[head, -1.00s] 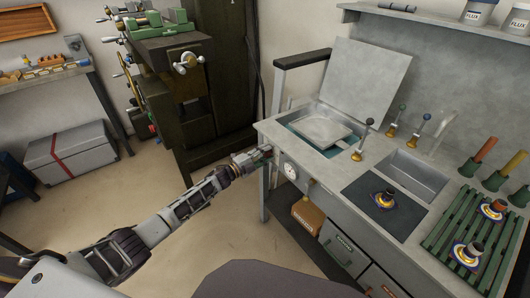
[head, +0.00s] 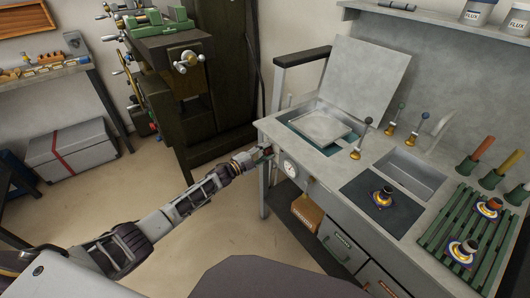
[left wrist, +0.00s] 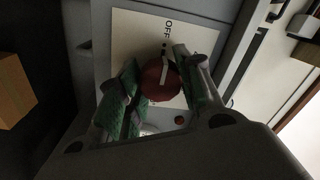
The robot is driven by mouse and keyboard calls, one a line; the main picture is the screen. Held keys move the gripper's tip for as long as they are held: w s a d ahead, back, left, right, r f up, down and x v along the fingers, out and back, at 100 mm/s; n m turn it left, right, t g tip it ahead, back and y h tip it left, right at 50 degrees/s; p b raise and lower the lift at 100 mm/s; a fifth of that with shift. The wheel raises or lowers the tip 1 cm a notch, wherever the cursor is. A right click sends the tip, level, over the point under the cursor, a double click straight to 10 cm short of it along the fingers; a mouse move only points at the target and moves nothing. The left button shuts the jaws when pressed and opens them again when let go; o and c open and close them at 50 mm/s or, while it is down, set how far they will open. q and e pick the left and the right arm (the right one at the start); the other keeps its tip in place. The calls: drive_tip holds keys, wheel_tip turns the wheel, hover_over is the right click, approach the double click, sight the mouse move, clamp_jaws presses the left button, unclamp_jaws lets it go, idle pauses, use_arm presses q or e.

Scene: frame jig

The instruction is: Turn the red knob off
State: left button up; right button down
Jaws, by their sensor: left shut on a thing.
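The red knob (left wrist: 160,79) shows in the left wrist view on a pale plate (left wrist: 130,40) marked OFF. A white pointer line on the knob runs up toward the OFF mark. My left gripper (left wrist: 160,88) has its green-padded fingers on either side of the knob and is shut on it. In the head view my left gripper (head: 264,151) is at the left end of the grey bench (head: 330,185), beside the round gauge. The knob is hidden there. My right gripper is not in view.
The gauge (head: 289,169) is on the bench front, just right of the gripper. A brown box (head: 306,210) sits below. A dark machine (head: 190,90) stands behind the arm. The floor left of the bench is clear.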

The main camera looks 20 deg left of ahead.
use_arm(q)
drive_tip(key=o, duration=1)
drive_tip(key=shift+o, duration=0.2)
drive_tip(key=v, duration=1.2)
drive_tip(key=shift+f, duration=0.1)
idle(0.3)
